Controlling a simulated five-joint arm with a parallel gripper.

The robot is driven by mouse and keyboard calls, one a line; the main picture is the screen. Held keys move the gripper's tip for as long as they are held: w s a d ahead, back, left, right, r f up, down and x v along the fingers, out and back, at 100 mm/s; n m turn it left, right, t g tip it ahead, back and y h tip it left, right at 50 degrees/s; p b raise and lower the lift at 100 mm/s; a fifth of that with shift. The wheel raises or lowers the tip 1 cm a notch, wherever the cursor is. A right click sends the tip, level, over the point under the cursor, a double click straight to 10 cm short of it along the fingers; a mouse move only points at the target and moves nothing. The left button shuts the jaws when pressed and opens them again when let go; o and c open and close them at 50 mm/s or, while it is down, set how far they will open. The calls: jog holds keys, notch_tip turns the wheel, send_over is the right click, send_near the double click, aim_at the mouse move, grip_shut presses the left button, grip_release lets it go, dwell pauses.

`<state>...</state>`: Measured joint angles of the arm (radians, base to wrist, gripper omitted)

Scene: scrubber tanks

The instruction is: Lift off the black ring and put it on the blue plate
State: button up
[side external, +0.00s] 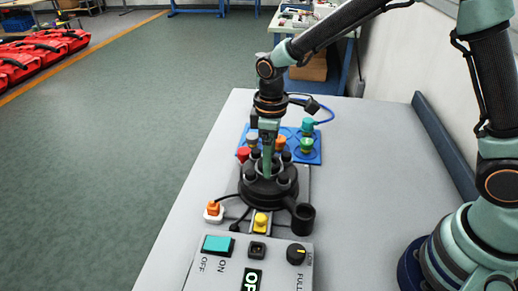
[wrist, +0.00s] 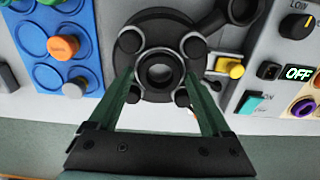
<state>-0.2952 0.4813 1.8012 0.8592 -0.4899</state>
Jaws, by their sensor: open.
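In the side view my gripper (side external: 267,170) is low over the housing among the knobs; whether the fingers touch the ring I cannot tell. The blue plate (side external: 312,158) lies behind the housing, and in the wrist view the blue plate (wrist: 85,18) is at the left.
Several coloured knobs stand on the blue plate, including an orange one (wrist: 63,47). A yellow knob (side external: 261,221) and an orange knob on a white base (side external: 213,211) flank the housing's front. A control panel (side external: 222,270) is nearest. Grey table is clear at right.

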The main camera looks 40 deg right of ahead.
grip_shut()
jog(key=shift+r, duration=1.15)
dwell(0.5)
jog(key=shift+r, duration=2.35)
jog(key=s+d+r+m, duration=0.1)
jog(key=s+d+m, duration=0.2)
jog(key=d, duration=0.3)
jog(key=s+d+r+m, duration=0.1)
jog(key=s+d+m, duration=0.3)
jog(key=d+m, duration=0.2)
jog(key=shift+s+d+r, duration=0.2)
jog(key=shift+s+r, duration=0.05)
